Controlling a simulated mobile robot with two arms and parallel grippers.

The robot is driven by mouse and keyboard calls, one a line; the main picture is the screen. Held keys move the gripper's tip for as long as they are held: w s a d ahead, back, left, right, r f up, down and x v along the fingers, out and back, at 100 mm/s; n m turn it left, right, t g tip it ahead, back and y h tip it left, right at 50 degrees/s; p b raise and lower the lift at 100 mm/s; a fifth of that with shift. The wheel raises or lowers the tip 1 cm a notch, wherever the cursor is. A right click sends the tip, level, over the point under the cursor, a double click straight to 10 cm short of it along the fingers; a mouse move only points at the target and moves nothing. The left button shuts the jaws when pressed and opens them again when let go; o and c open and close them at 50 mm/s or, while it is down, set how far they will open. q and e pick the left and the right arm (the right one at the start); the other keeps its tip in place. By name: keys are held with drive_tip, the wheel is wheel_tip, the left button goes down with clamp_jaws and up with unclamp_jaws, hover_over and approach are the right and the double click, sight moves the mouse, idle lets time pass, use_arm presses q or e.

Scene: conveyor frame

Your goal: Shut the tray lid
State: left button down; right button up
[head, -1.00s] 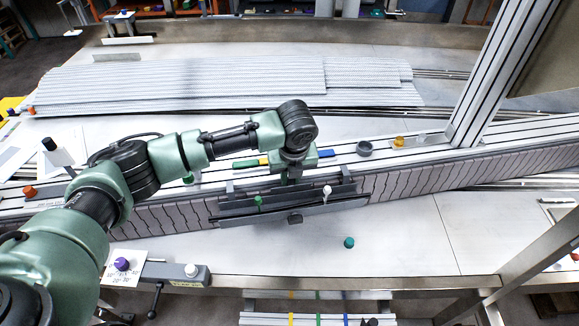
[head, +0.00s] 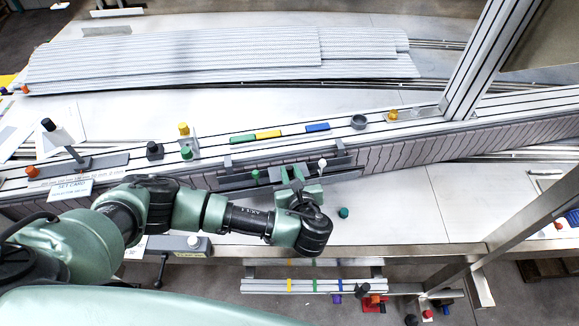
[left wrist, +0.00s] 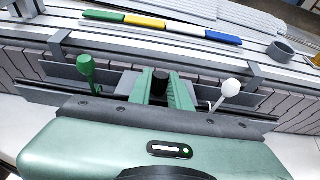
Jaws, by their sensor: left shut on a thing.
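The grey tray (head: 338,172) hangs on the front of the conveyor rail by two hooks; it also shows in the left wrist view (left wrist: 108,78). A green knob (head: 255,176) stands at its left part and a white knob (head: 322,163) at its right. My left gripper (head: 291,175) is at the middle of the tray, in front of the rail. In the left wrist view its fingers are shut on a black knob (left wrist: 160,80) between the green and white knobs. The gripper body hides most of the tray front, so I cannot tell the lid's angle. My right gripper is not in view.
A teal knob (head: 344,212) lies on the bench just right of my left wrist. Green, yellow and blue bars (head: 268,134) and a grey ring (head: 358,121) sit on the rail behind. A clamp block (head: 194,242) is at the bench's front edge.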

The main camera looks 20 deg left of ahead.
use_arm(q)
drive_tip(key=shift+s+d+f+t+y+b, duration=0.1)
drive_tip(key=shift+s+f+t+y+b, duration=0.1)
drive_tip(key=shift+f+t+y+b, duration=0.3)
drive_tip(key=shift+s+d+f+t+y+b, duration=0.15)
drive_tip(key=shift+f+t+y, duration=0.1)
drive_tip(key=shift+t, duration=0.45)
drive_tip(key=shift+a, duration=0.1)
drive_tip(key=c, duration=1.3)
unclamp_jaws()
drive_tip(key=b+v, duration=0.1)
drive_tip(key=v, duration=0.6)
drive_tip(key=shift+s+r, duration=0.2)
drive_tip(key=shift+s, duration=0.15)
drive_tip(key=shift+d+f, duration=0.1)
drive_tip(key=shift+d, duration=0.1)
